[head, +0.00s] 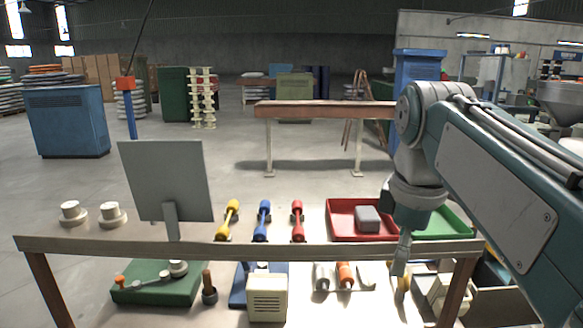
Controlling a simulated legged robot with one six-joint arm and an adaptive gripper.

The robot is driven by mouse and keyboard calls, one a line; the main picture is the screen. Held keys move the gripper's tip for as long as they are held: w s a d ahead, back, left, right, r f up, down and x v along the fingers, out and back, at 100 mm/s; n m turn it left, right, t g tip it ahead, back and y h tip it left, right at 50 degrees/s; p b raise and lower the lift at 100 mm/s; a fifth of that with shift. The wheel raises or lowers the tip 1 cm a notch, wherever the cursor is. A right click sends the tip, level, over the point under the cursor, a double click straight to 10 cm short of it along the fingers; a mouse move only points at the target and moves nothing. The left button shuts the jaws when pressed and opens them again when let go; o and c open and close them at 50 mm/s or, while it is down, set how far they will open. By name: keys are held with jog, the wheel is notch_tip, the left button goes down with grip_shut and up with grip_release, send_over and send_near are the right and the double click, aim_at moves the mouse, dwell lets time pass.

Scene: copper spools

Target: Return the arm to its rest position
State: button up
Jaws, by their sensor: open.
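My arm, teal and grey, reaches in from the right edge of the head view and bends down at the elbow. My gripper (400,268) hangs pointing down over the right part of the workbench, in front of the gap between the red tray (338,208) and the green tray (457,217). It is seen small and side-on; its jaws are open and no held object shows. Whether the fingertips touch anything cannot be told. The forearm and wrist hide part of the green tray.
A grey block (368,218) lies in the red tray. Yellow (228,218), blue (262,220) and red (297,220) spindle-shaped pieces stand left of it. A grey panel (165,180) stands farther left. Open floor lies behind.

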jog(key=s+f+m+t, duration=0.2)
jog(key=s+f+m, duration=0.3)
jog(key=f, duration=0.3)
jog(key=s+f+m+t, duration=0.2)
jog(key=s+f+m, duration=0.3)
jog(key=f+m, duration=0.3)
jog(key=shift+s+f, duration=0.35)
jog(key=shift+f, duration=0.45)
